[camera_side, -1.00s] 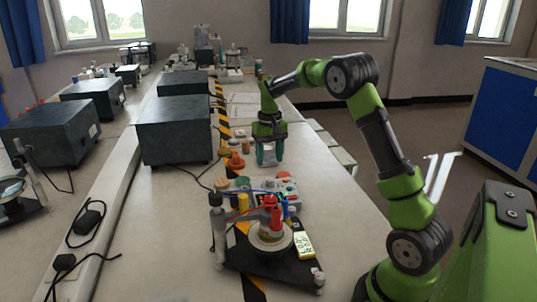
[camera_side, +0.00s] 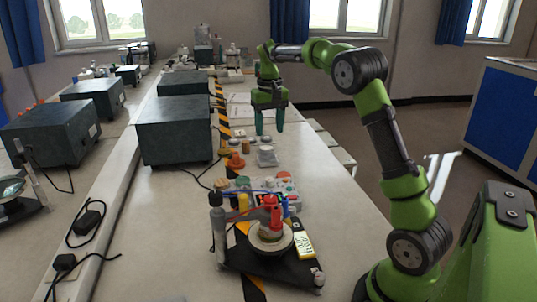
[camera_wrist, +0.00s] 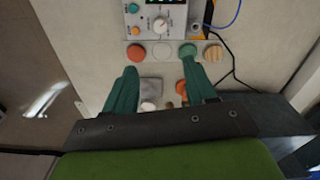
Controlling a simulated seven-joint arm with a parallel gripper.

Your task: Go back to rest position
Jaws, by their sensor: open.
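My gripper (camera_side: 270,130) hangs above the long white table, pointing down, with its two green fingers apart and nothing between them. It is raised clear of a small grey block (camera_side: 267,157) that sits on the table below it. In the wrist view, my gripper (camera_wrist: 160,72) shows its two fingers spread, with the grey block (camera_wrist: 150,86) seen between them, partly hidden by the gripper's dark edge.
An orange knobbed piece (camera_side: 236,161) and other small pieces lie around the block. A control box (camera_side: 284,182) and a black-based apparatus with a red top (camera_side: 270,225) stand nearer. A large dark box (camera_side: 174,130) stands left. Air around the gripper is clear.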

